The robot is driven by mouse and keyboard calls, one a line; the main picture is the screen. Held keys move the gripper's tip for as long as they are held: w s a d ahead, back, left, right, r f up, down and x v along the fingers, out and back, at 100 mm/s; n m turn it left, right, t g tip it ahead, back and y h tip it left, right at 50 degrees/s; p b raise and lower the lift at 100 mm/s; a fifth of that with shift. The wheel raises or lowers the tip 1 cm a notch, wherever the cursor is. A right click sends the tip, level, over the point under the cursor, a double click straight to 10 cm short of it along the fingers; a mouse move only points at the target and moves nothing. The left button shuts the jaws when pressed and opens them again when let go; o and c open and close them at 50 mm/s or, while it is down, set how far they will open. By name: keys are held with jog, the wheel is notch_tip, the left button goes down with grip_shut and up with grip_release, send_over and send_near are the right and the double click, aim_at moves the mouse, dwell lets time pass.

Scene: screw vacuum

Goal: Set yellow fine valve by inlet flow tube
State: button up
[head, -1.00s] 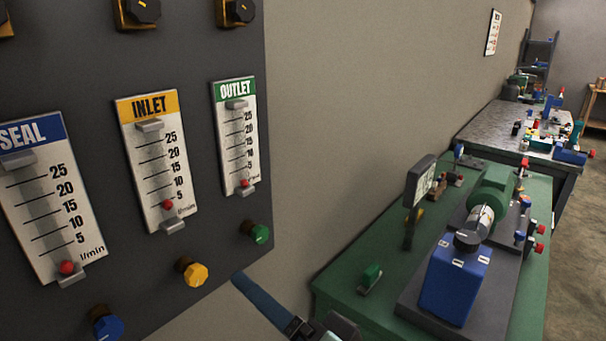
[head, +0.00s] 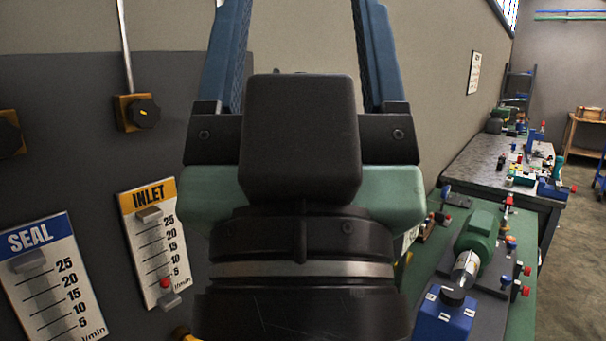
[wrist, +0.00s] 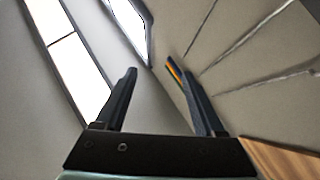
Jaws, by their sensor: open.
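The yellow fine valve (head: 182,333) shows only as a sliver at the bottom edge of the head view, left of my wrist; the rest is hidden or out of frame. The inlet flow tube (head: 153,245) has a yellow INLET header, and its red ball sits low, just under the 5 mark. My gripper (head: 303,15) is open and empty, fingers pointing up, in front of the panel's right part and above the valve. In the wrist view my open gripper (wrist: 155,75) faces walls and bright windows, with no valve in sight.
The SEAL flow tube (head: 52,285) is at the left of the grey panel (head: 75,150). My arm hides the outlet tube. A green bench (head: 520,318) with a pump and blue box (head: 443,316) stands at right, a metal table (head: 480,165) behind it.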

dwell(0.4)
jog(key=w+a+f+m+g+y+p, duration=0.1)
jog(key=w+f+m+g+y, duration=0.35)
jog(key=f, duration=0.75)
jog(key=w+a+f+m+g+y, duration=0.1)
jog(key=w+f+m+g+y, duration=0.1)
jog(key=w+f+g, duration=0.55)
jog(key=s+a+f+m+g+y+p, duration=0.1)
jog(key=s+f+m+y, duration=0.15)
jog(key=f, duration=0.45)
jog(key=s+a+f+m+g+y, duration=0.2)
jog(key=f+m+y, duration=0.15)
jog(key=f, duration=0.45)
jog(key=s+a+f+m+g+y+p, duration=0.1)
jog(key=s+f+m+y, duration=0.1)
jog(key=f+m, duration=0.35)
jog(key=shift+n, duration=0.6)
jog(key=x, duration=0.4)
jog(key=f+p+x, duration=0.1)
jog(key=x, duration=0.3)
jog(key=f+x, duration=0.1)
jog(key=x, duration=0.3)
jog(key=shift+a+f+p, duration=0.15)
jog(key=shift+a+p, duration=0.2)
jog(key=shift+a, duration=0.2)
grip_shut()
